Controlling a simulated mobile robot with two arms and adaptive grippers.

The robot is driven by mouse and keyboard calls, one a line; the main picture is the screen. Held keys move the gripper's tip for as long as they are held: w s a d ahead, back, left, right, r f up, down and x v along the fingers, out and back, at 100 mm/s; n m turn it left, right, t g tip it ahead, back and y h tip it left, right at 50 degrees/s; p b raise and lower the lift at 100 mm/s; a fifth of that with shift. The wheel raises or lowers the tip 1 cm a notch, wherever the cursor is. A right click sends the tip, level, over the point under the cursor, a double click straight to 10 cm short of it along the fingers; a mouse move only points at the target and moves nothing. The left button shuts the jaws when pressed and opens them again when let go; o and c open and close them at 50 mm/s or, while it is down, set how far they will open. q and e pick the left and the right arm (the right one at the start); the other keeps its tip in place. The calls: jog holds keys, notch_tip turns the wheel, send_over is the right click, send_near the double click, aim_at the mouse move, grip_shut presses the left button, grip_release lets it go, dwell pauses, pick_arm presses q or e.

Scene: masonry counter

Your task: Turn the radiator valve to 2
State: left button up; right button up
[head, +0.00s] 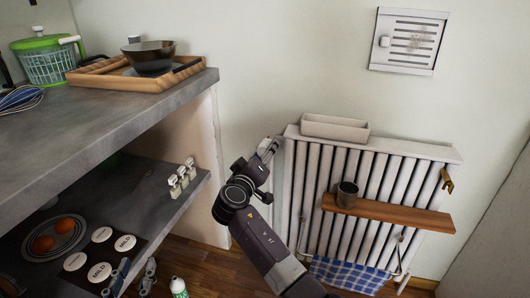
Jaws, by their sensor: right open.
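The white ribbed radiator (310,185) stands against the wall at the right of the head view. My right gripper (269,147) is at the radiator's upper left corner, its fingers pointing up toward the wall. It is open. A small pale part shows at the fingertips, and I cannot tell whether it is the valve or part of the gripper. No valve dial or number is readable; the gripper covers much of that corner.
A pale trough (334,128) sits on the radiator. A wooden shelf (400,213) across its front holds a metal cup (347,194). A brass hook-like piece (447,180) is at right; a checked cloth (346,274) hangs below. The grey counter (110,118) is left.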

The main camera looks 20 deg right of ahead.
jog(key=v, duration=0.7)
